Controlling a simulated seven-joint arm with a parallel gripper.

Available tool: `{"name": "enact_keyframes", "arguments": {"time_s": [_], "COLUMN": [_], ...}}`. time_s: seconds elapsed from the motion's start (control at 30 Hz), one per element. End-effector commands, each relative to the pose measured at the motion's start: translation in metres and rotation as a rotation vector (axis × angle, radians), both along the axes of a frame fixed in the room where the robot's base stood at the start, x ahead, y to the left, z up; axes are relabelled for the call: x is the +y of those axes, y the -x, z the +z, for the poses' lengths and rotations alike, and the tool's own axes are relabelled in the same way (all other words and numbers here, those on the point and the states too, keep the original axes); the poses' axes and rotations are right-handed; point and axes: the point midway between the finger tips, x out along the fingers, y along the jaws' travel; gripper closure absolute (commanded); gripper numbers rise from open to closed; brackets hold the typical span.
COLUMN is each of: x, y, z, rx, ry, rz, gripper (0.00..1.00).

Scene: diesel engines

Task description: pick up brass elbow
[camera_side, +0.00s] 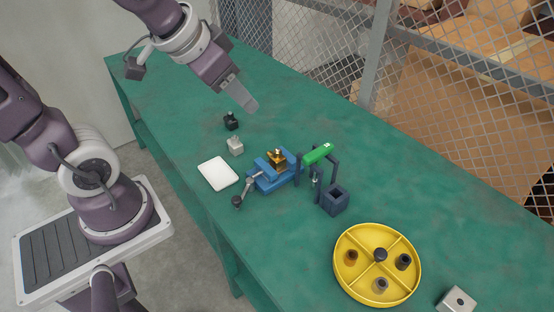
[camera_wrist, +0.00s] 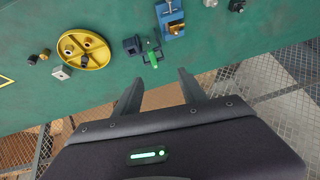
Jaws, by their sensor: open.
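A gold-coloured brass piece (camera_side: 277,155), which looks like the brass elbow, sits in the jaws of a blue vise (camera_side: 265,183) on the green bench. Its exact shape is too small to tell.
A green-topped dark frame (camera_side: 318,154) and dark block (camera_side: 334,201) stand close right of the vise. A yellow divided tray (camera_side: 413,277) holds several small fittings. A white pad (camera_side: 218,173), grey block (camera_side: 235,146) and black part (camera_side: 230,121) lie left. Mesh fencing (camera_side: 330,45) runs behind.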

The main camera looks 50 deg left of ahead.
Motion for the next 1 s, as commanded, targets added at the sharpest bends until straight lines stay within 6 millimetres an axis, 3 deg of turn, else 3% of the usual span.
{"name": "enact_keyframes", "arguments": {"time_s": [0.1, 0.2, 0.33, 0.5, 0.6, 0.8, 1.0], "x": [0.030, 0.053, 0.073, 0.087, 0.093, 0.102, 0.106], "y": [-0.070, -0.119, -0.155, -0.158, -0.144, -0.119, -0.137], "z": [-0.045, -0.093, -0.163, -0.244, -0.272, -0.292, -0.300], "rx": [-0.035, -0.097, -0.200, -0.375, -0.477, -0.594, -0.611], "ry": [-0.056, -0.077, -0.057, 0.017, 0.053, 0.069, 0.064], "rz": [-0.036, -0.081, -0.122, -0.083, -0.008, 0.113, 0.123], "gripper": [0.51, 0.51, 0.51, 0.51, 0.51, 0.51, 0.51]}}
